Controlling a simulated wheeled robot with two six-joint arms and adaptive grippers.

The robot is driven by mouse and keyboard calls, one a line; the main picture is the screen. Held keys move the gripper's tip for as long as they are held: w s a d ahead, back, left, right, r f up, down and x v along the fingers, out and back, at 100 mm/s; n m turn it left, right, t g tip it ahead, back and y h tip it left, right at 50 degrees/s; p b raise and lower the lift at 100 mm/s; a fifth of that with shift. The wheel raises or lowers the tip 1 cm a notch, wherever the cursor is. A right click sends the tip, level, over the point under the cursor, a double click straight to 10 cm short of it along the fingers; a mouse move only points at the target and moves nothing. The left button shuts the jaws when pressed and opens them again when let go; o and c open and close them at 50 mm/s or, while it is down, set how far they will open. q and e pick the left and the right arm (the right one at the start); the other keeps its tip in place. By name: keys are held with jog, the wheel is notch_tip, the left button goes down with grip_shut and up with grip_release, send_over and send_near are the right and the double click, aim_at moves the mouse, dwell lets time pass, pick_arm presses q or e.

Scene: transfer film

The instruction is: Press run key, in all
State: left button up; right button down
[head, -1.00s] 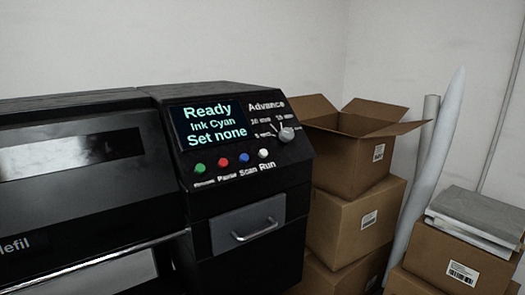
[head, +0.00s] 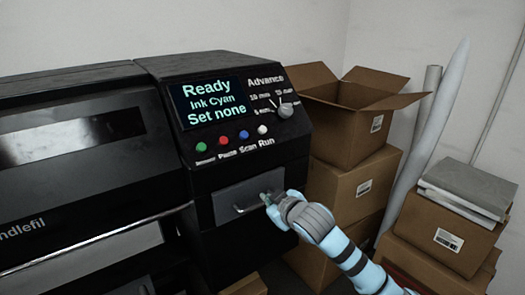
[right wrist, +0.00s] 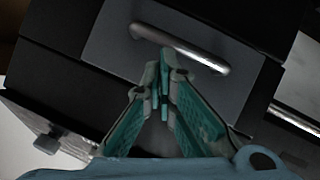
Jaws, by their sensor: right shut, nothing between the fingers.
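The run key is the white round button (head: 263,130) above the word Run on the black machine's sloped panel (head: 290,150). It stands at the right end of a row with a green, a red and a blue button. The screen (head: 211,103) reads Ready, Ink Cyan, Set none. My right gripper (head: 265,198) is shut and empty, below the run key and in front of the grey drawer. In the right wrist view its fingertips (right wrist: 163,62) meet close to the drawer handle (right wrist: 180,48); I cannot tell whether they touch it. My left gripper is not in view.
The Advance knob (head: 285,111) sits right of the screen. The grey drawer (head: 228,200) is under the panel. Stacked cardboard boxes (head: 345,190) stand close on the right, with white rolls (head: 430,145) behind. The space before the panel is clear.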

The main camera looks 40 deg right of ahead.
aim_at(262, 130)
jog(key=d+r+t, duration=0.2)
jog(key=r, duration=1.1)
jog(key=d+r+t+h, duration=0.1)
jog(key=d+r+t, duration=0.1)
jog(key=r, duration=1)
jog(key=shift+w+r+n+t+h+p, duration=0.2)
jog(key=shift+r+n+t+h+p, duration=0.1)
jog(key=shift+r+n+t, duration=0.1)
jog(key=shift+w+f, duration=0.1)
jog(key=shift+f, duration=0.1)
jog(key=shift+w+f+b, duration=0.95)
jog(key=shift+w+f, duration=2.1)
jog(key=shift+w+f, duration=0.25)
